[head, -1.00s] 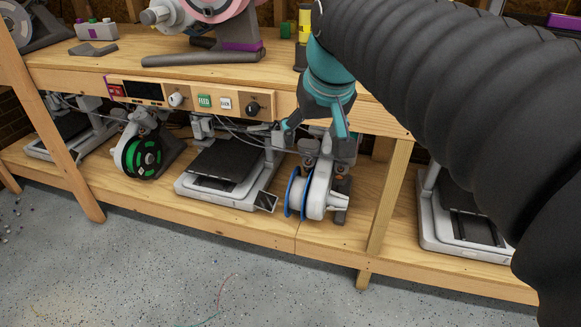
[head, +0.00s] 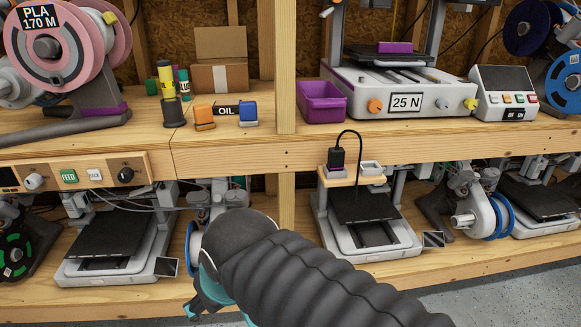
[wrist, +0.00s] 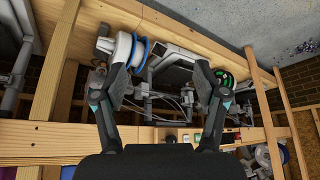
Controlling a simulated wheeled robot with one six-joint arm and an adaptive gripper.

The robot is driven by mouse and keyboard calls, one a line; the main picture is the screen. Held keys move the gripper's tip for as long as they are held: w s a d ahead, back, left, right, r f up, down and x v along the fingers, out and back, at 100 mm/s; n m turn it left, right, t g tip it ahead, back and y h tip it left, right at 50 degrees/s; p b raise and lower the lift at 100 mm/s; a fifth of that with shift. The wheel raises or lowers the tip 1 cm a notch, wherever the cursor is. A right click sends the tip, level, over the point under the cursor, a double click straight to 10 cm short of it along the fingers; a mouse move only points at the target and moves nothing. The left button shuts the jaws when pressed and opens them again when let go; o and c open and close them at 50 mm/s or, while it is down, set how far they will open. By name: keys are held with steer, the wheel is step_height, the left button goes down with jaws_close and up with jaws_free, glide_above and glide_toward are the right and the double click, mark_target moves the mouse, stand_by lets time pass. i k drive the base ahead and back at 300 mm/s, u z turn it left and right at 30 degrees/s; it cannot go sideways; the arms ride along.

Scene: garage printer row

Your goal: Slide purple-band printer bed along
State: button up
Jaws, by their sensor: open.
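The purple-band printer (head: 352,98) stands on the upper shelf at the right in the head view, a white base with a purple stripe and a "25 N" label. Its dark bed (head: 366,58) lies above the base, with a purple block (head: 398,47) on it; the picture's top edge cuts off the printer's upper part. My gripper (head: 207,303) is low at the left-centre, well below and left of this printer, partly hidden by my arm. In the wrist view my gripper (wrist: 158,78) has its two fingers wide apart with nothing between them.
A purple bin (head: 321,102) stands just left of the printer, and a control box (head: 503,90) stands right of it. A wooden post (head: 286,70) rises left of the bin. Lower-shelf printers (head: 375,240) and a blue-rimmed spool (head: 487,216) sit below. The grey floor (head: 520,295) is open at lower right.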

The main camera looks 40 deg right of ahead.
mark_target(384, 56)
steer(key=z, duration=1.9)
steer(key=k, duration=0.5)
steer(key=u, duration=1.4)
steer(key=i, duration=0.9)
steer(key=z, duration=2)
